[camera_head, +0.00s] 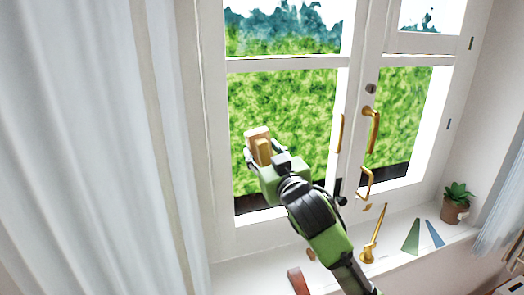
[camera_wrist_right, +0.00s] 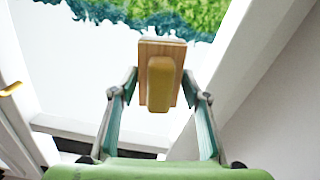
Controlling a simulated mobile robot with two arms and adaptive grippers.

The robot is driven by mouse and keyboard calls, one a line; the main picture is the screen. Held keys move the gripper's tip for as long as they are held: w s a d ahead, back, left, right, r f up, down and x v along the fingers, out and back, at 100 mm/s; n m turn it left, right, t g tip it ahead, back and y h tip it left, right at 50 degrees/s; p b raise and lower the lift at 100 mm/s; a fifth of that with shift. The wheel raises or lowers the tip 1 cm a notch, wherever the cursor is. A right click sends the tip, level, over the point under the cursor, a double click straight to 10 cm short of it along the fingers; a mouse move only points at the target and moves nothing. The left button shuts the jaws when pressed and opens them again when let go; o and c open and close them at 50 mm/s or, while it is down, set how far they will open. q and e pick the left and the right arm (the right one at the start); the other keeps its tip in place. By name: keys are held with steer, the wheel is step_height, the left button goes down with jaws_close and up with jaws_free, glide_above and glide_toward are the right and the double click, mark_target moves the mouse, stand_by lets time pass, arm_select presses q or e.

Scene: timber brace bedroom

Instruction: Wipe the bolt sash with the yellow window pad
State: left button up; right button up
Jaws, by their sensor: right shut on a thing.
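The window pad, a tan wooden block (camera_head: 256,134) with a yellow grip, is held in my right gripper (camera_head: 264,153). In the right wrist view the pad (camera_wrist_right: 160,80) sits between both fingers of the gripper (camera_wrist_right: 160,88), which is shut on its sides. The pad is in front of the lower pane of the left window sash (camera_head: 285,105); I cannot tell if it touches the glass. A dark bolt-like fitting (camera_head: 340,192) shows at that sash's lower right. My forearm hides part of the sash's bottom rail. My left gripper is not in view.
The right sash (camera_head: 405,110) has a brass handle (camera_head: 372,130). On the sill (camera_head: 400,252) are a brass stay (camera_head: 374,240), a green wedge (camera_head: 412,237), a blue strip (camera_head: 434,233) and a potted plant (camera_head: 455,203). A white curtain (camera_head: 80,150) hangs at left.

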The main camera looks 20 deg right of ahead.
steer(key=shift+s+d, duration=0.1)
steer(key=shift+s, duration=2.3)
steer(key=s, duration=0.3)
steer(key=shift+r, duration=0.1)
steer(key=shift+d, duration=0.1)
